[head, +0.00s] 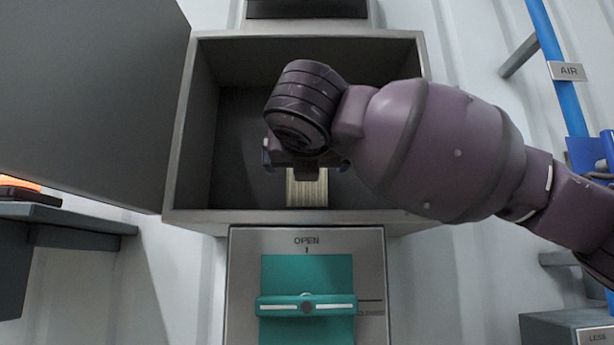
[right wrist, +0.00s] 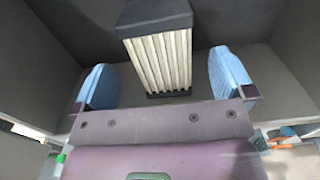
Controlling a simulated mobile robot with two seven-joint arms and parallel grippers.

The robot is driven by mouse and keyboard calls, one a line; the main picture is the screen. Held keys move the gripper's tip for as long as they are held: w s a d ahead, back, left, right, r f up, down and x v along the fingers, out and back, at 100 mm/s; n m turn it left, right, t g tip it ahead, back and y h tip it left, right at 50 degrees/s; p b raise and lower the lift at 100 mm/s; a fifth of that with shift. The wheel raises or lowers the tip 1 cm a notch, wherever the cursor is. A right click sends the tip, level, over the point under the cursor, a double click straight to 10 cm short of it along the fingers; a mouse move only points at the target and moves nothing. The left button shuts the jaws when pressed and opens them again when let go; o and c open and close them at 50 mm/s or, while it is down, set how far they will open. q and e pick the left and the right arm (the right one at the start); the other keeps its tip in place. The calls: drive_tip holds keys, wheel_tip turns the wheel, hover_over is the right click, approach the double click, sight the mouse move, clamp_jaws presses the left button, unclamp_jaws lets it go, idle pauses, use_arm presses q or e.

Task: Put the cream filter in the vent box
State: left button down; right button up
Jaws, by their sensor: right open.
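The cream filter (head: 308,190), pleated with dark end caps, stands inside the grey vent box (head: 300,217), partly hidden behind my right gripper in the head view. It also shows in the right wrist view (right wrist: 160,58), ahead of the fingers. My right gripper (right wrist: 165,88) is open, its two blue fingers on either side of the filter's lower part with a gap on each side. In the head view my right gripper (head: 306,166) reaches into the box from the right. The box door (head: 85,100) is swung open to the left. My left gripper is out of view.
A panel with a teal handle (head: 306,305), lying horizontal, is below the box under the word OPEN. A dark shelf (head: 75,226) with an orange-lit item is at the left. A blue AIR pipe (head: 561,60) runs down the right wall.

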use_arm(q)
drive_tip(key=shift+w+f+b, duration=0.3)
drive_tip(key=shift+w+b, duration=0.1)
drive_tip(key=shift+b, duration=0.05)
use_arm(e)
drive_tip(key=shift+s, duration=2.75)
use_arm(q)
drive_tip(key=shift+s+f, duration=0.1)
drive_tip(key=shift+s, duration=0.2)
